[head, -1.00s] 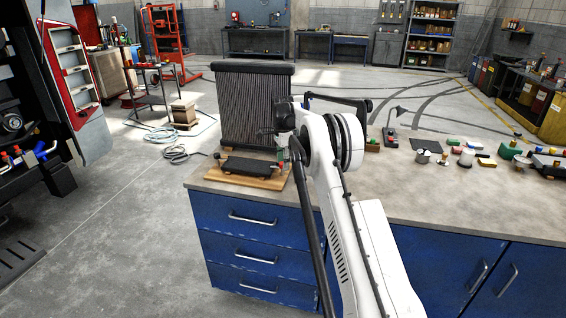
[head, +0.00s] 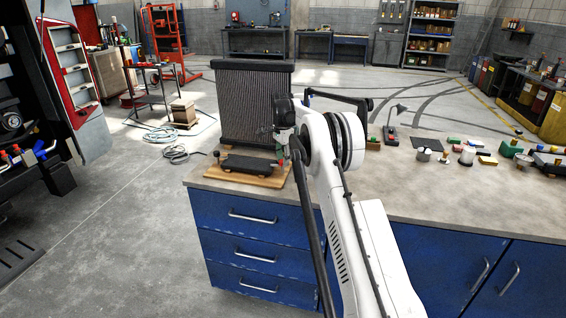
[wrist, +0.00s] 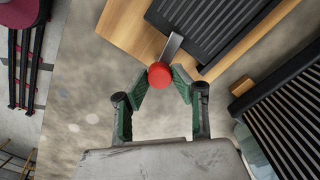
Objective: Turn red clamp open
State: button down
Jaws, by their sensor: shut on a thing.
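The red clamp shows in the wrist view as a round red knob (wrist: 160,73) on the end of a short grey metal lever (wrist: 173,46). The lever runs to a black ribbed block (wrist: 215,30) on a wooden board (wrist: 128,28). My gripper (wrist: 160,80) has its green-padded fingers on both sides of the knob and is shut on it. In the head view my gripper (head: 283,150) is at the right end of the black block (head: 250,164). A small red spot of the knob shows there; my arm hides much of that end.
The board lies on the left end of a grey worktop (head: 440,200) above blue drawers. A dark ribbed radiator (head: 254,105) stands behind it. The worktop's middle is clear.

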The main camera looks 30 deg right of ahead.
jog(key=n+b, duration=0.1)
jog(key=n, duration=0.2)
jog(key=shift+n+b, duration=0.3)
jog(key=shift+b, duration=0.1)
jog(key=n+b, duration=0.1)
jog(key=n, duration=0.2)
jog(key=shift+n, duration=0.3)
jog(key=n+b, duration=0.1)
jog(key=n, duration=0.2)
jog(key=shift+w+n, duration=0.1)
jog(key=shift+n, duration=0.2)
jog(key=shift+a+n, duration=0.1)
jog(key=shift+n, duration=1.5)
jog(key=shift+n+b, duration=0.3)
jog(key=c, duration=1.5)
grip_release()
jog(key=shift+o, duration=0.2)
jog(key=shift+r, duration=0.15)
